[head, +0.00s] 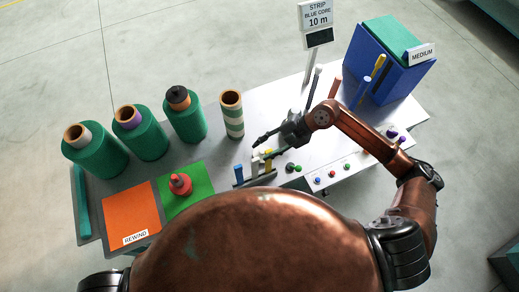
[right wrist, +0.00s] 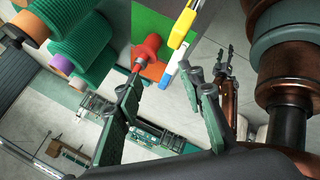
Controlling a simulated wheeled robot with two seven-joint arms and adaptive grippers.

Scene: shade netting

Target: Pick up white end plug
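A small upright white piece (head: 255,167), which looks like the white end plug, stands at the table's front between a blue piece (head: 239,174) and a yellow piece (head: 268,160). My right gripper (head: 260,149) reaches in from the right, just behind and above these pieces. Its fingers are spread and empty, as the right wrist view (right wrist: 166,88) also shows. There, a white piece with blue beside it (right wrist: 168,76) lies just beyond the fingers, next to yellow (right wrist: 183,25). My left gripper (right wrist: 226,58) shows small in the right wrist view, its fingers apart and empty.
Green net rolls (head: 95,155) stand at the left and a striped core (head: 231,115) at the back. A red knobbed piece (head: 180,184) sits on the green square beside the orange REWIND pad (head: 130,212). A sign post (head: 310,70) and blue bin (head: 382,75) stand behind.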

